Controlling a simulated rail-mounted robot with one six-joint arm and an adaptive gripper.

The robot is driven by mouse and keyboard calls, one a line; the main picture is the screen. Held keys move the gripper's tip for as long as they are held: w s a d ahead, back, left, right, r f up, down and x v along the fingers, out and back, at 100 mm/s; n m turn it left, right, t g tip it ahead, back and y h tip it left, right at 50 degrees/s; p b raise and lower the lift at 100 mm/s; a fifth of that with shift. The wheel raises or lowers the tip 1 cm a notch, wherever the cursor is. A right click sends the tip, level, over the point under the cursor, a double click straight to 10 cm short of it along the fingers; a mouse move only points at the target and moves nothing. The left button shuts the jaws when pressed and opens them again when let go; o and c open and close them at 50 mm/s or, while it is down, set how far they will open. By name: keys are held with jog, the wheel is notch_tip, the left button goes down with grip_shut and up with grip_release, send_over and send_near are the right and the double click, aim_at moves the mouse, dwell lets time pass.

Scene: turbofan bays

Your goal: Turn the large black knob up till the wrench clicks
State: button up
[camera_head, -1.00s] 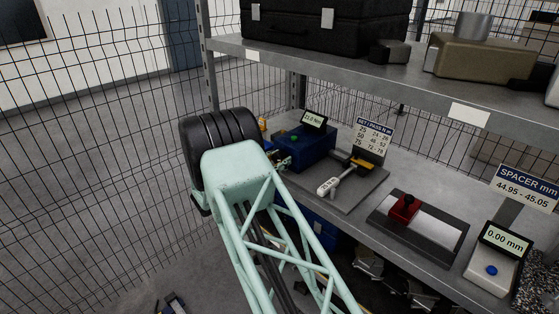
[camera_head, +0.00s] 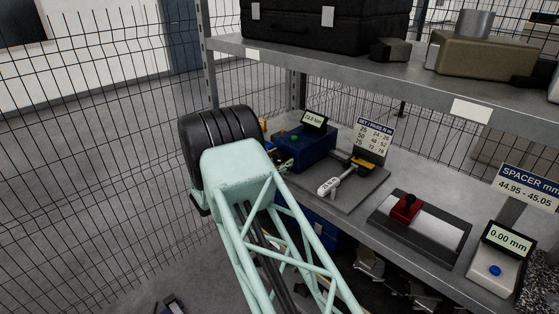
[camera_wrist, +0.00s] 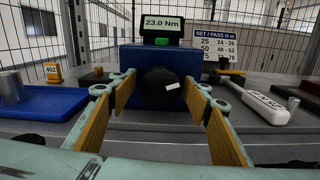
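The large black knob (camera_wrist: 158,88), with a white mark slanting on its right side, is on the front of a blue box (camera_wrist: 128,58). The box's display (camera_wrist: 162,23) reads 23.0 Nm. In the wrist view my gripper (camera_wrist: 160,85) is open, one finger on each side of the knob, with narrow gaps seeming to show beside it. The wrench (camera_wrist: 265,107), with a white handle, lies right of the box; it also shows in the head view (camera_head: 329,187). In the head view the blue box (camera_head: 307,150) is partly visible and my arm hides the knob.
A SET / PASS sign (camera_wrist: 217,42) stands behind the wrench. A blue tray (camera_wrist: 45,112) and yellow 402 tag (camera_wrist: 53,73) are at left in the wrist view.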

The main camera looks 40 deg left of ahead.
jog(key=shift+s, duration=0.1)
jog(key=s+a, duration=0.1)
jog(key=s, duration=1)
jog(key=shift+s, duration=0.35)
jog(key=shift+a, duration=0.1)
